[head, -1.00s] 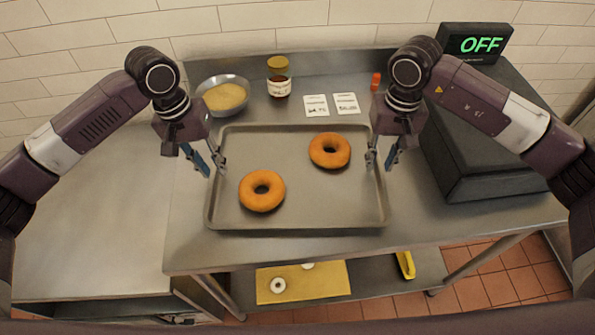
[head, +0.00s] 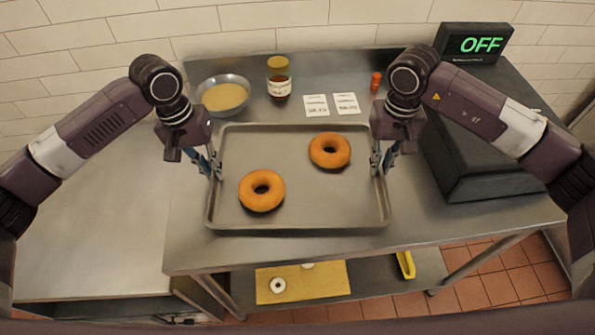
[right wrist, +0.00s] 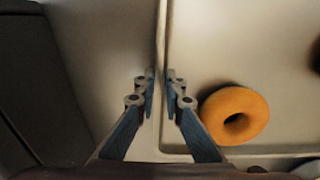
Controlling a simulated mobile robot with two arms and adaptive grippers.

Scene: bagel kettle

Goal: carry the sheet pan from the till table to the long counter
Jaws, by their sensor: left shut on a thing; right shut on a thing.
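The sheet pan (head: 296,205) lies on the steel till table (head: 420,222) with two bagels on it, one (head: 261,190) at the front left and one (head: 329,150) at the back right. My left gripper (head: 215,172) is shut on the pan's left rim. My right gripper (head: 378,165) is shut on the pan's right rim. In the right wrist view the fingers of the right gripper (right wrist: 161,85) stand on either side of the rim, and a bagel (right wrist: 234,115) lies inside it. I cannot tell any gap between pan and table.
Behind the pan are a bowl (head: 224,96), a jar (head: 279,80), two cards (head: 331,105) and a small red-capped bottle (head: 376,82). A dark till (head: 480,150) with an OFF display (head: 474,44) stands at right. A bare steel counter (head: 90,220) adjoins on the left. A lower shelf holds a yellow board (head: 310,282).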

